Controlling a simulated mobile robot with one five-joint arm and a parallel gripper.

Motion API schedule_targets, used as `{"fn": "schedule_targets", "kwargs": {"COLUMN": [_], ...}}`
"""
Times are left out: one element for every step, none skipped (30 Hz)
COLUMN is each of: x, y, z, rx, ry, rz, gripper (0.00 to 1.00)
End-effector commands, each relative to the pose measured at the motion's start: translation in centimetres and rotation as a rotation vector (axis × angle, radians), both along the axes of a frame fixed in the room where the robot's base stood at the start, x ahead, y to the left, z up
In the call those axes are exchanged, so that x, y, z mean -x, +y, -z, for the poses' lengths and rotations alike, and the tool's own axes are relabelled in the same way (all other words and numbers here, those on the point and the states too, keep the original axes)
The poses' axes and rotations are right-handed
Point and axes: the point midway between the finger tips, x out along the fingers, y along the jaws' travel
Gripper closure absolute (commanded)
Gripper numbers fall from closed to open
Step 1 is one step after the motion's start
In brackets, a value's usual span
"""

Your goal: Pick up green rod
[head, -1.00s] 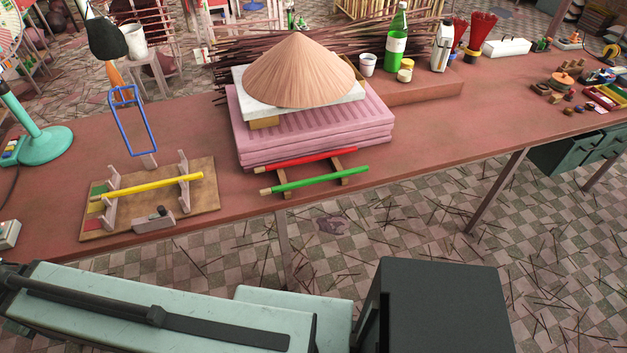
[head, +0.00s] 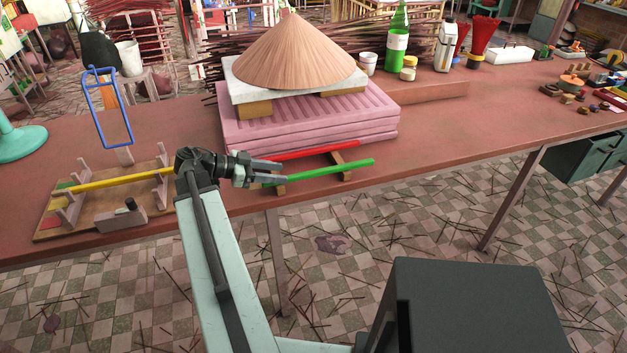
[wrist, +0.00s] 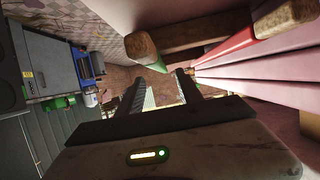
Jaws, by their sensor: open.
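The green rod (head: 330,171) lies on the wooden rests at the table's front edge, in front of the red rod (head: 320,152). My gripper (head: 280,171) is open at the green rod's left end in the head view, partly covering that end. In the wrist view my two fingers (wrist: 162,82) stand apart with nothing clearly held between them. The red rod (wrist: 232,46) shows at the upper right. Whether a finger touches the green rod, I cannot tell.
Pink stacked slabs (head: 310,130) with a conical hat (head: 295,55) stand right behind the rods. A wooden rack with a yellow rod (head: 115,181) lies at the left. A wooden rest (wrist: 182,36) is close to my fingers. The table right of the rods is clear.

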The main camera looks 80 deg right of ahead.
Motion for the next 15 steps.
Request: {"fn": "schedule_targets", "kwargs": {"x": [0.3, 0.5, 1.0, 1.3, 1.7, 2.0, 2.1, 2.2, 2.2, 2.3, 2.5, 2.9, 3.2, 3.6, 4.3], "y": [-0.1, -0.2, -0.4, -0.6, -0.7, -0.9, -0.9, -1.0, -1.0, -1.1, -1.1, -1.3, -1.4, -1.6, -1.9], "z": [0.2, 0.3, 0.6, 0.7, 0.9, 1.0, 1.0, 1.0, 0.9, 0.9, 0.9, 1.0, 1.1, 1.2, 1.3], "rx": [0.000, -0.002, -0.002, -0.001, -0.002, -0.002, -0.002, -0.002, -0.002, -0.002, -0.002, -0.003, -0.003, -0.003, -0.003], "ry": [-0.001, 0.000, 0.000, -0.001, 0.000, 0.000, -0.001, -0.001, -0.001, -0.001, -0.001, -0.001, -0.001, -0.001, -0.001], "rz": [0.000, 0.001, 0.001, 0.001, 0.001, 0.001, 0.000, 0.000, -0.002, -0.002, -0.002, -0.001, -0.001, 0.000, 0.001], "gripper": [0.57, 0.57, 0.57, 0.57, 0.57, 0.57, 0.57, 0.57, 0.57, 0.57, 0.57, 0.57, 0.57, 0.57, 0.57]}}
